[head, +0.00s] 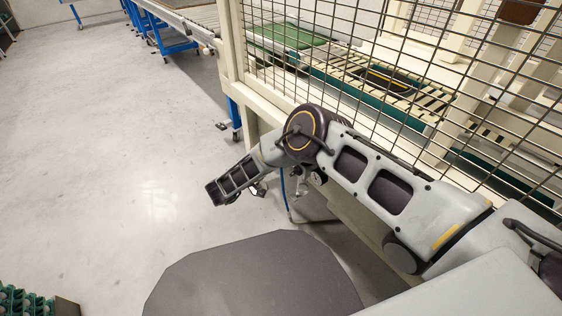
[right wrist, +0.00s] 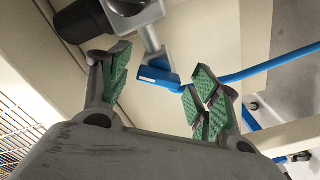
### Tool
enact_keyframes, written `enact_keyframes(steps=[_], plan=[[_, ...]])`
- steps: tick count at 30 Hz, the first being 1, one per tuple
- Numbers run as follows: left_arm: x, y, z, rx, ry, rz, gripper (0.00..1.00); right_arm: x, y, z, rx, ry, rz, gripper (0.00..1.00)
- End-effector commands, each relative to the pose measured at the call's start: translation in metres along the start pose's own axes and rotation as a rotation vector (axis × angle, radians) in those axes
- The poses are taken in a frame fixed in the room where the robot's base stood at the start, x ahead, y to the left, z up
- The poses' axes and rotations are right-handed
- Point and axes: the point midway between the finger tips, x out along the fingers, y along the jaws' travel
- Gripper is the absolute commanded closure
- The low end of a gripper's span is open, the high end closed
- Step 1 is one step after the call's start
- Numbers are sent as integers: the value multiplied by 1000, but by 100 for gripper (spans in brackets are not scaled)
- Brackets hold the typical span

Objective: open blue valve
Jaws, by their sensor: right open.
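The blue valve handle (right wrist: 158,78) is a short blue lever with a small white label, below a grey metal fitting (right wrist: 148,38) in the right wrist view. My right gripper (right wrist: 157,72) is open, with green ribbed pads on its fingers. The handle appears in the gap between the fingertips, nearer the right finger; I cannot tell whether it touches the pad. In the head view my right arm reaches in from the right beside the machine frame, and the valve handle cannot be made out there. My left gripper is not in view.
A blue hose (right wrist: 285,62) runs right from near the handle. A dark round part (right wrist: 83,20) sits beside the fitting. A wire mesh fence (head: 400,80) and cream frame post (head: 236,60) stand beside my arm. Open floor (head: 120,140) lies to the left.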

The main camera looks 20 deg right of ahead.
Motion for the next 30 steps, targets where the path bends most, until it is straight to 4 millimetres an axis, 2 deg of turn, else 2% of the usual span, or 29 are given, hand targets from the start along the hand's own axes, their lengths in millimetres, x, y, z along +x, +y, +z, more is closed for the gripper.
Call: enact_keyframes(steps=[7, 15, 18, 30], plan=[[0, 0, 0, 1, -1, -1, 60, 0, 0, 0, 1, 0, 0, 39], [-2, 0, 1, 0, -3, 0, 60, 0, 0, 0, 1, 0, 0, 74], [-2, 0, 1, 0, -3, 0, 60, 0, 0, 0, 1, 0, 0, 83], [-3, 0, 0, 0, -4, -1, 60, 0, 0, 0, 52, 0, -1, 83]])
